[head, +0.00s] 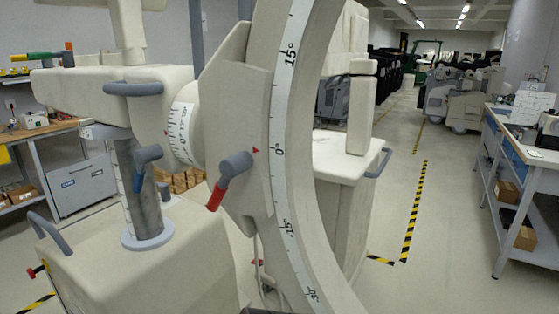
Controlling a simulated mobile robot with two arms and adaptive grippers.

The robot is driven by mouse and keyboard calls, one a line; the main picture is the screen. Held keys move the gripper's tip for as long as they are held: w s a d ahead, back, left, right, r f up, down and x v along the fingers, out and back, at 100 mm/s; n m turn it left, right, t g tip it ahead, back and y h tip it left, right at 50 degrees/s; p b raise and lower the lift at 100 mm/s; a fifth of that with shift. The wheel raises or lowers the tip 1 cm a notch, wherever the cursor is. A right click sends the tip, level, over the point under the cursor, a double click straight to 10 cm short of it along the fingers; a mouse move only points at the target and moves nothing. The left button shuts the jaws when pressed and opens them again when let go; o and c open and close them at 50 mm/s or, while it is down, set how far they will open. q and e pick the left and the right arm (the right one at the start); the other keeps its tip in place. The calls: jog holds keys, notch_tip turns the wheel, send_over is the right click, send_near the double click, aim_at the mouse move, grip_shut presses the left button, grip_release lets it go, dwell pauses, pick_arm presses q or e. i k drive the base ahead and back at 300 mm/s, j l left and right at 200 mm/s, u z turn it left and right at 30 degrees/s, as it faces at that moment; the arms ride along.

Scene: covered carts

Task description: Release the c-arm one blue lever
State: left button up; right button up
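The c-arm (330,230) stands close in front of me, cream-coloured, with a large curved arc marked in degrees. A red lever (215,197) with a grey hub sits beside the arc, pointing down and left. Neither gripper shows in the head view.
Grey handles (132,89) stick out from the c-arm body. A workbench with drawers (80,180) stands at the left and another bench (515,165) at the right. Open floor with yellow-black tape (414,210) lies right of the c-arm. Other machines (460,98) stand behind.

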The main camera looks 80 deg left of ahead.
aim_at(144, 156)
jog(key=u, duration=3.6)
